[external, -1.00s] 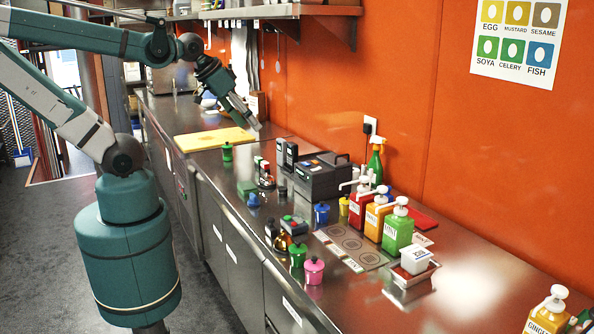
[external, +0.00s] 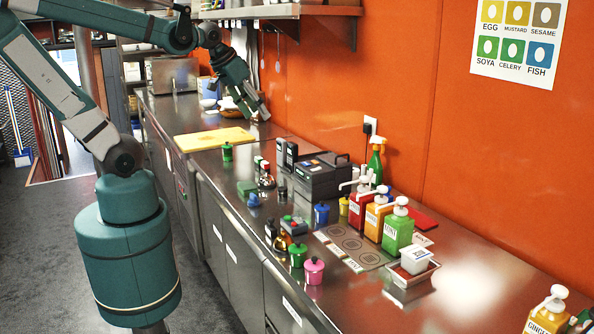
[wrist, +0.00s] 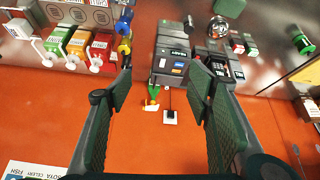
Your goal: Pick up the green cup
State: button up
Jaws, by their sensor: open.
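A small green cup (external: 227,151) with a knobbed top stands upright on the steel counter, just in front of the yellow board; it also shows at the right edge of the wrist view (wrist: 303,44). A second green cup (external: 297,255) stands nearer the camera, beside a pink cup (external: 313,270). My gripper (external: 259,112) is open and empty, high near the orange wall, behind and to the right of the first green cup. In the wrist view its fingers (wrist: 160,72) are spread apart with nothing between them.
A yellow cutting board (external: 214,139) lies on the counter (external: 460,300). A dark printer-like machine (external: 323,176), pump bottles (external: 398,230), a blue cup (external: 321,213) and a green spray bottle (external: 376,160) stand to the right. A steel shelf (external: 270,11) hangs above.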

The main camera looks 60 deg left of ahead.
jog(key=w+a+f+n+g, duration=0.1)
jog(key=w+a+f+n, duration=0.3)
jog(key=a, duration=0.6)
jog(key=w+a+n+g, duration=0.1)
jog(key=w+a+g, duration=0.1)
jog(key=w+a, duration=0.7)
jog(key=w+a+f+n+g, duration=0.1)
jog(key=w+a+f+n, duration=0.15)
jog(key=a, duration=0.95)
jog(key=n+g, duration=0.2)
jog(key=n, duration=0.5)
send_near(228, 153)
jog(key=a+f, duration=0.1)
jog(key=w+a, duration=0.1)
jog(key=a, duration=0.1)
jog(key=shift+w+f+h+b, duration=0.2)
jog(key=shift+f+h+b, duration=0.1)
jog(key=shift+f+b, duration=0.1)
jog(key=shift+s+a+f, duration=0.15)
jog(key=shift+f, duration=0.1)
jog(key=shift+f, duration=1.3)
